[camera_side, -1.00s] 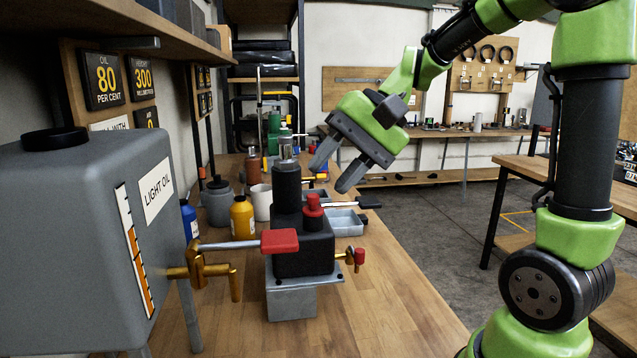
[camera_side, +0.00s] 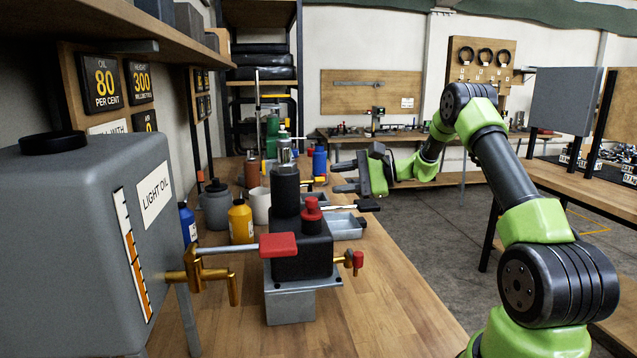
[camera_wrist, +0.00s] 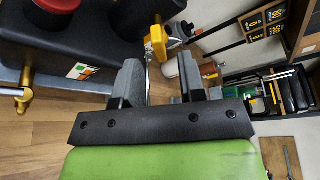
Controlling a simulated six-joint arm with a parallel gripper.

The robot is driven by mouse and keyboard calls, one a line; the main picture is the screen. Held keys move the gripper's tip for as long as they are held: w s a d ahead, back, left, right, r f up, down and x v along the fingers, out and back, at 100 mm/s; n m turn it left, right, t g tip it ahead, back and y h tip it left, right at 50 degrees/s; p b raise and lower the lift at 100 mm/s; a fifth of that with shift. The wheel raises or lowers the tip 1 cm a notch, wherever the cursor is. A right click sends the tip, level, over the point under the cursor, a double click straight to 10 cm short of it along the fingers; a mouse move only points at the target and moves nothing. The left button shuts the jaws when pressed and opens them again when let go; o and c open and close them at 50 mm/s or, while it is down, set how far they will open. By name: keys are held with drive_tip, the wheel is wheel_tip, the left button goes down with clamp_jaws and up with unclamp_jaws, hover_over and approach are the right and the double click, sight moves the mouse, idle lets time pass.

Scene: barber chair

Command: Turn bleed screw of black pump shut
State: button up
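The black pump (camera_side: 303,245) stands on a metal base on the bench. It has a tall black cylinder (camera_side: 286,190) and a smaller post with a red cap (camera_side: 312,212). A brass fitting with a red end (camera_side: 358,260) sticks out of its right side; I cannot tell for sure which part is the bleed screw. My gripper (camera_side: 342,177) is open and empty, behind and right of the pump, pointing left above the bench. In the wrist view its two fingers (camera_wrist: 158,85) are apart. A black body with a red knob (camera_wrist: 58,4) and a brass fitting (camera_wrist: 22,97) shows at left there.
Yellow (camera_side: 240,222) and blue bottles, jars and trays (camera_side: 345,227) crowd the bench behind. The bench's front right is clear.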

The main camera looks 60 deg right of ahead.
sight(319, 182)
drive_tip(key=x, duration=0.5)
drive_tip(key=shift+a, duration=0.1)
drive_tip(key=shift+c, duration=0.2)
clamp_jaws()
